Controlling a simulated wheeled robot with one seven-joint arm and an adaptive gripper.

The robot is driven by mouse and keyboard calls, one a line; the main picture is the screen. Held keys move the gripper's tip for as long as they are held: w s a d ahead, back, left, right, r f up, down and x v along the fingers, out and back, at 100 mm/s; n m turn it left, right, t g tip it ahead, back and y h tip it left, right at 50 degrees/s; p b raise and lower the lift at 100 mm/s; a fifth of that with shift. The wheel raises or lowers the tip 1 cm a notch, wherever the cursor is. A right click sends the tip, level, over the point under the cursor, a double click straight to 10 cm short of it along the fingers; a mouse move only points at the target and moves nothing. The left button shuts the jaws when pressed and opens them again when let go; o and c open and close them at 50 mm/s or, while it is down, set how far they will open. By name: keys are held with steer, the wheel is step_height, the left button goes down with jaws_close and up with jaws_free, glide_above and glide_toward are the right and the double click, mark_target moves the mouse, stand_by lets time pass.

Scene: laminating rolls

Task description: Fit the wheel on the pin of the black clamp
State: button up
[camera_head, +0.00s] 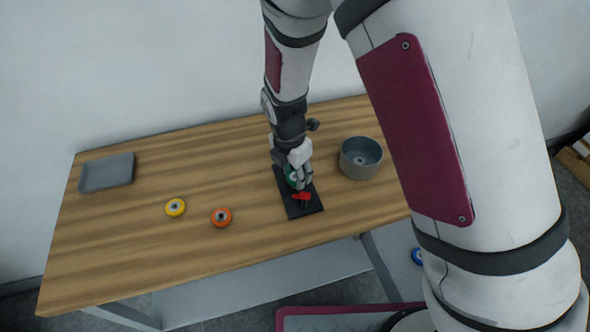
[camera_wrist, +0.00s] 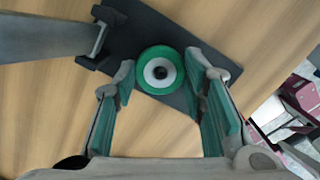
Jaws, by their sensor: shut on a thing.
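A green wheel (camera_wrist: 160,53) with a pale hub and a dark centre sits between the fingertips of my gripper (camera_wrist: 163,77), seen from above over a black plate (camera_wrist: 222,68). My gripper is shut on this wheel. In the head view my gripper (camera_head: 298,181) is low over the black plate (camera_head: 306,212), and a little green of the wheel (camera_head: 291,178) shows beside it. A red part (camera_head: 302,196) of the clamp lies just in front of my fingers. I cannot tell whether the dark centre is the pin, or whether the wheel is seated on it.
A yellow wheel (camera_head: 175,208) and an orange wheel (camera_head: 221,218) lie to the left on the wooden table (camera_head: 130,245). A grey tray (camera_head: 107,173) is at the far left. A grey round bowl (camera_head: 360,158) stands right of my gripper. A blue wheel (camera_head: 416,256) is below the table's right edge.

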steer(key=shift+s+f, duration=0.15)
steer(key=shift+s, duration=0.05)
steer(key=o, duration=1.1)
steer(key=shift+d, duration=0.1)
steer(key=r, duration=0.8)
steer(key=a+r, duration=0.1)
steer(key=r, duration=0.3)
steer(key=shift+s+a, duration=0.1)
steer(key=shift+s, duration=0.25)
